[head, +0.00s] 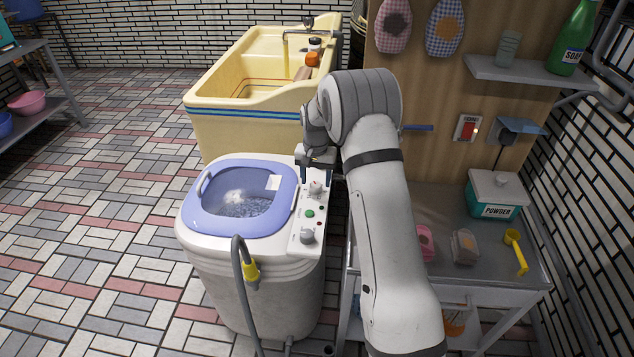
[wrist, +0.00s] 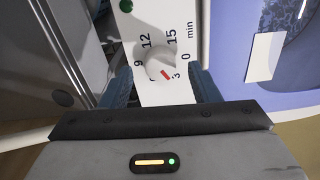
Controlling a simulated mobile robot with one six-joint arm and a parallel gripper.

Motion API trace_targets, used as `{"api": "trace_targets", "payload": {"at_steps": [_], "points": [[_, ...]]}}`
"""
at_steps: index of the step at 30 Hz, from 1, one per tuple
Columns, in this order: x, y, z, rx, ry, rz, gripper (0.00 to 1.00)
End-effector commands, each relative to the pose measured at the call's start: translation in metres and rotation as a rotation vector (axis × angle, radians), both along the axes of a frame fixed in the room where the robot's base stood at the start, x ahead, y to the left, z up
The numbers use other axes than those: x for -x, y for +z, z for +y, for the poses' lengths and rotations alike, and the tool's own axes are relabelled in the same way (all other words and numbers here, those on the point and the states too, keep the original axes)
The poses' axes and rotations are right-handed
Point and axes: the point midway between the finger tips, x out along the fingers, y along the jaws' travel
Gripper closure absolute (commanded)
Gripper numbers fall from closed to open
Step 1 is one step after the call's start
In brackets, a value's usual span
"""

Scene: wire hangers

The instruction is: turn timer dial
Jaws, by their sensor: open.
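The white timer dial (head: 316,189) is on the control panel (head: 309,222) of the washing machine (head: 262,275), at its far end. In the wrist view the dial (wrist: 160,67) has a red mark on its lower right, near the 3, with printed numbers and "min" around it. My gripper (head: 318,175) is above the far end of the panel. In the wrist view its two blue fingers (wrist: 161,86) are apart, one on each side of the dial. No contact with the dial is visible, and its far side is partly hidden.
A green button (head: 309,213) and a second knob (head: 307,236) sit nearer on the panel. A hose with a yellow fitting (head: 251,272) hangs at the front. A yellow sink (head: 240,125) stands behind; a metal table (head: 490,262) with a powder box (head: 496,196) is right.

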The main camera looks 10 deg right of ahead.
Motion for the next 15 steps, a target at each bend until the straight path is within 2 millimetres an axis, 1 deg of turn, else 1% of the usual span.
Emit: {"api": "trace_targets", "payload": {"at_steps": [1,6,10,15], "points": [[-0.001,0.012,0.0,0.0,0.0,-0.004,0.44],[0.001,0.04,0.0,0.001,0.0,-0.004,0.44],[0.001,0.052,0.0,0.0,0.0,-0.002,0.44],[0.001,0.057,0.0,0.0,0.0,-0.002,0.44]]}}
